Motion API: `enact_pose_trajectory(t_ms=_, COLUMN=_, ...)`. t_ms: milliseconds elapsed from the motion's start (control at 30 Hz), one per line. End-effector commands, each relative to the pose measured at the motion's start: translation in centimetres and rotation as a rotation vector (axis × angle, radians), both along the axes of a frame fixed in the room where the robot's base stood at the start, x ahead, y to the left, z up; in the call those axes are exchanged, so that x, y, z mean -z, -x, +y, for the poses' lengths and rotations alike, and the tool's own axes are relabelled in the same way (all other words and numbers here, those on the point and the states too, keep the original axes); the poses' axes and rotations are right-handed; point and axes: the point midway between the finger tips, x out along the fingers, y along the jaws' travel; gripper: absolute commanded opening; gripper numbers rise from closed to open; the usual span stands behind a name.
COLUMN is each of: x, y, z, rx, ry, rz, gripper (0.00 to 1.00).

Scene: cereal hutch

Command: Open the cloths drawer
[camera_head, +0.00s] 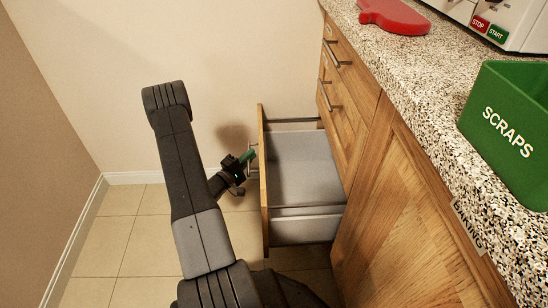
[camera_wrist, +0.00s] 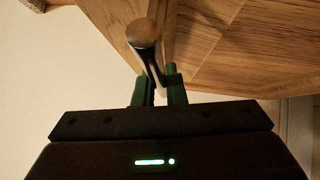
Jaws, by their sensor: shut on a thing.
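A lower wooden drawer (camera_head: 263,190) stands pulled far out of the cabinet in the head view. Its grey inside (camera_head: 300,165) shows and looks empty. My gripper (camera_head: 246,157) is at the outer side of the drawer front, at its bar handle (camera_head: 254,160). In the wrist view my green-tipped fingers (camera_wrist: 160,88) are closed around the metal handle (camera_wrist: 145,40), with the wooden front (camera_wrist: 115,25) just beyond. No label shows on this drawer, so I cannot tell from the pictures that it is the cloths drawer.
Two shut drawers with bar handles (camera_head: 336,55) sit above the open one. A cabinet door (camera_head: 400,210) stands to the right. The speckled counter (camera_head: 440,100) holds a green SCRAPS bin (camera_head: 508,130), a red object (camera_head: 394,16) and a white appliance (camera_head: 505,20). Tiled floor (camera_head: 130,235) lies clear at left.

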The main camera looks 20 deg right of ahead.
Motion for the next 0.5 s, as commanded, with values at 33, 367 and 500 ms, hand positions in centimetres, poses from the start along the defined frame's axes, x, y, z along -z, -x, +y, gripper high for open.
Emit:
enact_pose_trajectory(t_ms=33, x=0.1, y=-0.5, z=1.4, rx=-0.005, ry=-0.001, rz=-0.001, gripper=0.0)
enact_pose_trajectory(t_ms=367, x=0.1, y=-2.0, z=6.1, rx=-0.001, ry=-0.001, rz=0.001, gripper=0.0)
enact_pose_trajectory(t_ms=500, x=0.1, y=-2.1, z=6.6, rx=0.001, ry=-0.001, rz=0.0, gripper=0.0)
